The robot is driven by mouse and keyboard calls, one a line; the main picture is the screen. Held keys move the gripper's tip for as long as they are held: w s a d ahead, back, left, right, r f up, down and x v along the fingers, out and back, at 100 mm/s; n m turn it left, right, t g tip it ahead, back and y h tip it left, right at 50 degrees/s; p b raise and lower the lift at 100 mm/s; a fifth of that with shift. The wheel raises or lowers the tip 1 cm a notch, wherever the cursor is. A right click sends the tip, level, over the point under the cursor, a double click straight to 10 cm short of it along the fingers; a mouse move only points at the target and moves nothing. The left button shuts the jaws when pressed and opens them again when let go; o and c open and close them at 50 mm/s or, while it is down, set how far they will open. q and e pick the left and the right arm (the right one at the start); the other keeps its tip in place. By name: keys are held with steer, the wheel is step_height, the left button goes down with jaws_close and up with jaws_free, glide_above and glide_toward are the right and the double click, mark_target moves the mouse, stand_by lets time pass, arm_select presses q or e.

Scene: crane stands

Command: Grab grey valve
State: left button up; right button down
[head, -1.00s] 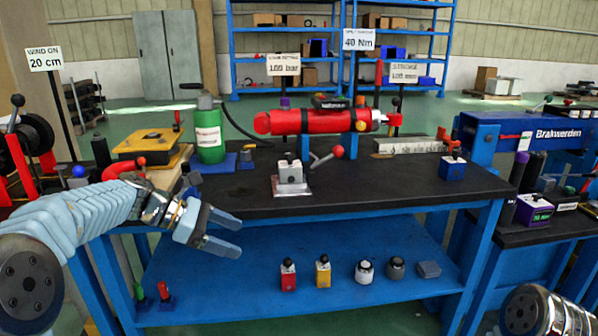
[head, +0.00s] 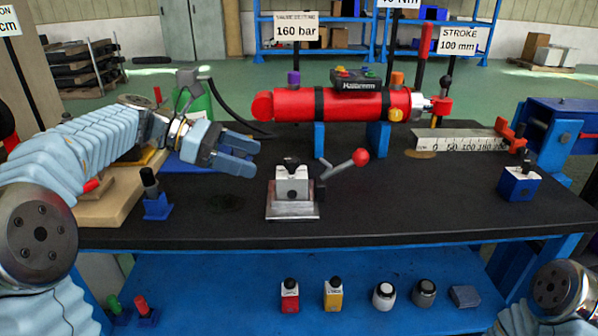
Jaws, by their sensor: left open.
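A dark grey valve (head: 424,292) with a black top stands upright on the blue lower shelf, right of a white one (head: 384,294). A grey-silver valve block (head: 292,183) with a black knob stands on a metal plate on the black bench top. A grey lever with a red ball sits at its right side. My left gripper (head: 254,158) is open and empty above the bench, to the upper left of that block and apart from it. My right gripper is out of view; only part of my right arm shows at the bottom right.
A red cylinder (head: 340,105) rests on blue supports behind the block. A ruler (head: 462,142) and a blue block (head: 518,184) are at the right. Red (head: 289,295) and yellow (head: 333,295) valves stand on the shelf. Bare bench top lies right of the block.

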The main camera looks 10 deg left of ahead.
mark_target(287, 172)
arm_select(q)
steer(key=x, duration=0.6)
steer(key=shift+d, duration=0.2)
steer(key=x, duration=0.5)
steer(key=shift+s+d+f, duration=0.15)
steer(key=shift+s+d, duration=0.05)
steer(key=shift+s, duration=0.2)
steer(key=shift+c, duration=0.3)
jaws_close()
